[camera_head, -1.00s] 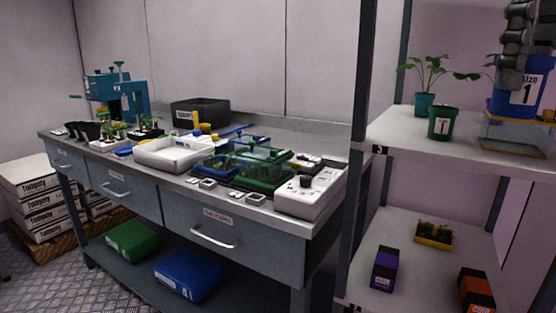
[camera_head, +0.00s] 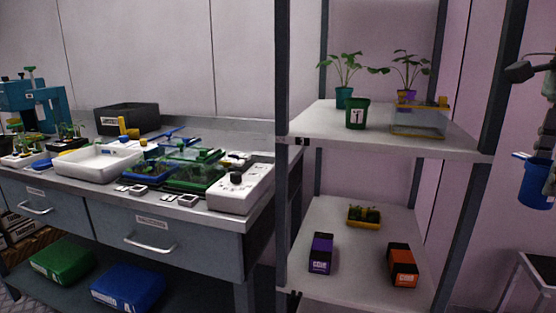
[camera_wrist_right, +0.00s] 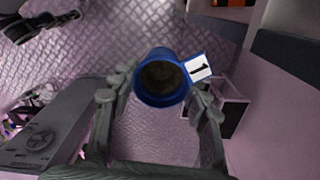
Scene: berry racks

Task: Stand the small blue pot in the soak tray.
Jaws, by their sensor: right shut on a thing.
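The small blue pot (camera_head: 536,186) is at the far right of the head view, clear of the shelf rack. My right gripper (camera_head: 546,150) is shut on it and holds it in the air. In the right wrist view the pot (camera_wrist_right: 162,78) is between the fingers, with dark soil inside and a white label marked 1. A shallow white tray (camera_head: 97,166) stands on the bench at left and looks like the soak tray. A dark jointed part at the wrist view's top left may be my left gripper; its jaws are unclear.
The rack's upper shelf (camera_head: 345,125) holds a green pot (camera_head: 357,113), potted plants and a clear yellow-rimmed box (camera_head: 420,122). A rack post (camera_head: 282,160) stands between shelf and bench. A white box (camera_head: 241,188) and a green-framed tray crowd the bench's right end.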

